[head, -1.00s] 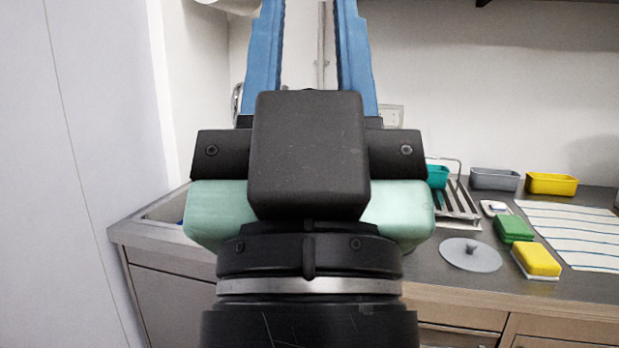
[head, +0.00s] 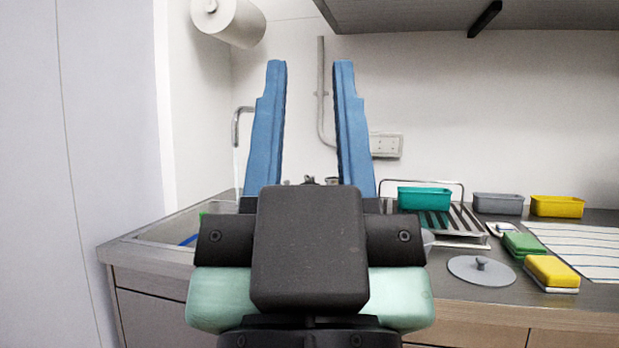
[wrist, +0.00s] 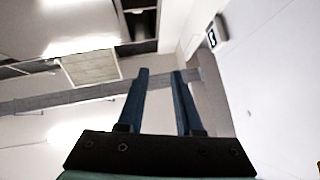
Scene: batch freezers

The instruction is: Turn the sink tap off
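The sink (head: 150,246) is a steel basin at the left end of the counter, partly hidden by my gripper. The tap's curved metal spout (head: 240,112) shows just left of my left finger, with a thin pale stream that looks like running water (head: 236,165) below it. Small dark metal parts, perhaps the tap's base or handle, show low between my fingers; I cannot tell which. My gripper (head: 310,66) points upward in front of the sink, blue fingers wide apart and empty. The wrist view shows the open fingers (wrist: 160,73) against ceiling and walls.
A dish rack (head: 450,222) with a teal tub (head: 424,198) stands right of the sink. A grey lid (head: 481,270), sponges (head: 551,272) and tubs lie further right. A shelf (head: 400,14) and paper roll (head: 228,20) hang above. A wall (head: 90,150) bounds the left.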

